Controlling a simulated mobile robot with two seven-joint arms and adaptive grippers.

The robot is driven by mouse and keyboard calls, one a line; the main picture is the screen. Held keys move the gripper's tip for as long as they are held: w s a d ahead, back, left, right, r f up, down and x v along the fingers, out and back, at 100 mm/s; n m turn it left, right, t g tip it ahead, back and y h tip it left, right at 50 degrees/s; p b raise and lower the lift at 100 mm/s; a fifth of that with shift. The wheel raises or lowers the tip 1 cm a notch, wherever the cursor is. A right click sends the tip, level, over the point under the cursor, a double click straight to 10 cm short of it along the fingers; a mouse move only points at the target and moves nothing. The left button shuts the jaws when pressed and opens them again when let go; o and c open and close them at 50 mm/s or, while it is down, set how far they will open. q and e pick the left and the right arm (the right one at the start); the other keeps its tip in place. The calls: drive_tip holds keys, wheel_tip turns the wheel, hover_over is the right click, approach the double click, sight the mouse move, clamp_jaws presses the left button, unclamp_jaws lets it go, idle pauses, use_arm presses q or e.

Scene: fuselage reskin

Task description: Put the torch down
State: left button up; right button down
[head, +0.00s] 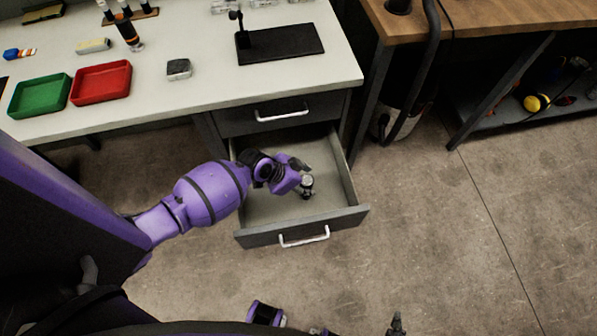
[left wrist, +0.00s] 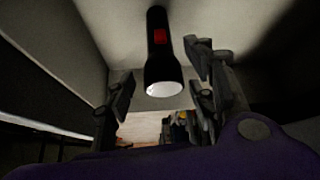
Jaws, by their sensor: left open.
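The torch is black with a red switch and a pale lens, seen whole in the left wrist view (left wrist: 160,62). In the head view the torch (head: 307,187) shows small and partly hidden inside the open drawer (head: 349,212). My left gripper (head: 302,168) reaches into the drawer right at the torch. Its fingers are apart in the left wrist view, one on each side of the torch, with a clear gap on the left one's side. A dark tip, possibly my right gripper (head: 397,325), shows at the bottom edge of the head view; its jaws cannot be made out.
The workbench (head: 200,98) above the drawer carries a green tray (head: 40,95), a red tray (head: 101,83), a grey block (head: 179,69) and a black stand (head: 280,43). A wooden bench (head: 485,20) stands at the right. The floor to the drawer's right is clear.

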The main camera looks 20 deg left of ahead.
use_arm(q)
drive_tip(key=p+v, duration=0.1)
drive_tip(key=v, duration=1.1)
drive_tip(key=shift+p, duration=0.3)
use_arm(e)
drive_tip(key=shift+w+r, duration=0.25)
drive_tip(key=shift+r, duration=0.7)
use_arm(q)
drive_tip(key=shift+w+r, duration=0.1)
